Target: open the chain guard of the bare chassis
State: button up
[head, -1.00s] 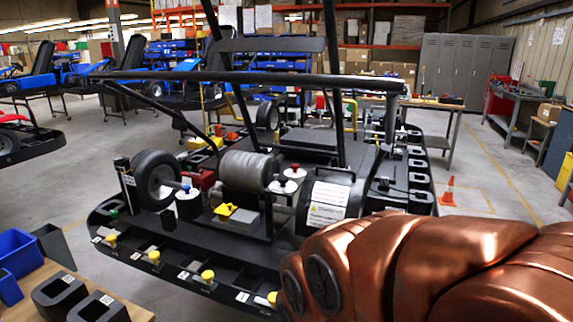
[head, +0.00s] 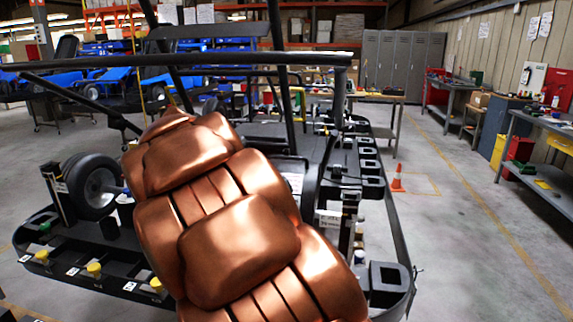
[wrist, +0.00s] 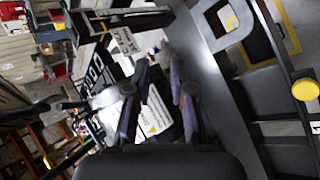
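The bare chassis (head: 375,205) is a black kart frame on a stand, with a dark roll bar above it. The black drum-like cover with a white label, apparently the chain guard (head: 292,183), is mostly hidden behind my copper arm in the head view. My gripper is hidden in the head view. Whether the fingers touch the guard cannot be told.
A wheel (head: 92,186) stands on the chassis at left. Yellow knobs (head: 94,270) line its front edge. An orange cone (head: 397,178) stands on the floor at right, where an aisle is clear. A grey bench (head: 548,165) stands at far right.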

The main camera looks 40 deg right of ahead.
jog(key=w+d+r+h+b, duration=0.2)
jog(key=w+d+r+h, duration=0.2)
jog(key=w+d, duration=0.4)
jog(key=h+b, duration=0.3)
jog(key=h, duration=0.1)
send_near(284, 158)
jog(key=d, duration=0.3)
jog(key=shift+s+f+n, duration=0.15)
jog(key=shift+s+n, duration=0.15)
jog(key=shift+n, duration=0.1)
jog(key=shift+p+x, duration=0.4)
jog(key=shift+x, duration=3.55)
grip_shut()
